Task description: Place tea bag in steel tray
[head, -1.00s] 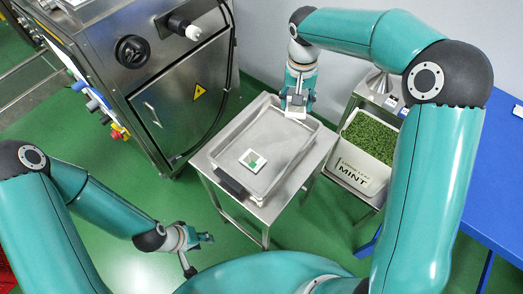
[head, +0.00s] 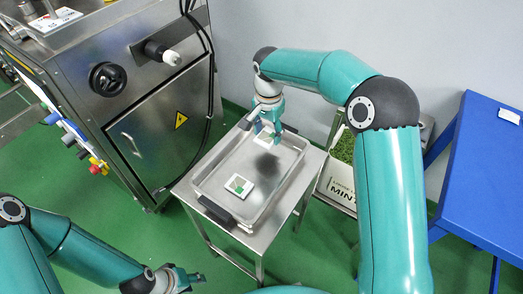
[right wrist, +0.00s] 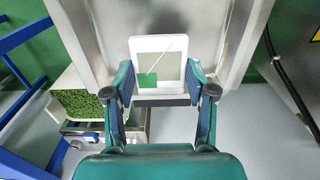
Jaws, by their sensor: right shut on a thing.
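The steel tray (head: 198,183) lies on a small metal table. One white tea bag with a green tag (head: 238,186) lies flat in its near part. My right gripper (head: 266,132) is shut on another white tea bag (head: 263,139), held above the far end of the tray. In the right wrist view this tea bag (right wrist: 158,58), with a green tag and a string, sits between the fingers of my right gripper (right wrist: 159,88), over the tray. My left gripper (head: 187,279) is low at the bottom of the head view, away from the tray; its fingers are too small to read.
A steel machine (head: 150,120) with knobs and cables stands left of the tray. A bin marked mint with green leaves (head: 343,150) stands to the right. A blue table (head: 490,180) with a white item (head: 509,116) is at the far right.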

